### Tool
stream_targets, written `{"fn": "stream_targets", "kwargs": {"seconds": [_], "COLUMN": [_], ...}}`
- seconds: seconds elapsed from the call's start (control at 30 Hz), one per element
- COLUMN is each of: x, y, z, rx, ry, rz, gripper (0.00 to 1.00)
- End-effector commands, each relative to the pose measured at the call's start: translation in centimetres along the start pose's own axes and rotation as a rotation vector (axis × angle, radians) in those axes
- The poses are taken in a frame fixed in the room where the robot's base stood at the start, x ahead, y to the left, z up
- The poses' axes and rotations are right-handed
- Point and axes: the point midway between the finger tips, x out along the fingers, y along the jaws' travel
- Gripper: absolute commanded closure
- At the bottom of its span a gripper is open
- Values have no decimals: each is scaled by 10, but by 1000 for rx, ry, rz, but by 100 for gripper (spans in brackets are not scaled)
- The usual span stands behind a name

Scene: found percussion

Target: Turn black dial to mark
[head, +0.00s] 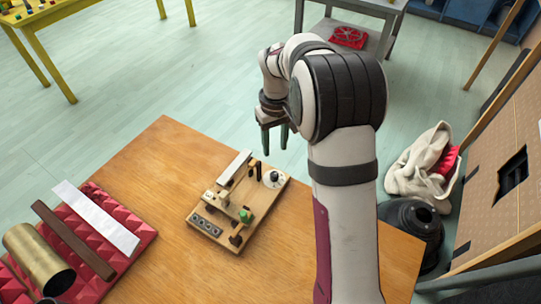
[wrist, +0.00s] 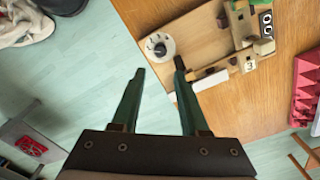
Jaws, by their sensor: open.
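The black dial (wrist: 159,48) is a small dark knob in the middle of a round white plate with marks around it. It sits at one corner of a wooden board (wrist: 197,35). In the head view the dial (head: 274,178) is at the board's far right corner, and its pointer is too small to read. My gripper (head: 275,143) is open and empty, fingers down, beyond the dial near the table's far edge. In the wrist view my gripper (wrist: 159,68) has its two green fingertips apart, with the dial showing just past them.
The board also carries a pale bar (head: 234,167), a green knob (head: 246,216) and a dark counter strip (head: 206,225). A red foam mat (head: 134,235) with a white bar, a brown bar and a brass cylinder (head: 38,258) lies at left. The wooden table (head: 165,160) is clear between them.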

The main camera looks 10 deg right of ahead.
Motion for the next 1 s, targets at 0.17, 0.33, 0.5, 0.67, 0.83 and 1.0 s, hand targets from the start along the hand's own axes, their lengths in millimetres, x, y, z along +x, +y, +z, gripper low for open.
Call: {"fn": "stream_targets", "kwargs": {"seconds": [0.17,0.33,0.5,0.67,0.83,1.0], "x": [48,84,106,113,114,113], "y": [0,-1,-1,-1,-1,-1], "z": [1,1,1,0,0,0], "rx": [0,1,1,1,2,2], "ry": [-5,-2,-1,1,2,2], "rz": [-2,-2,-1,-1,-1,-1], "gripper": [56,56,56,56,56,77]}}
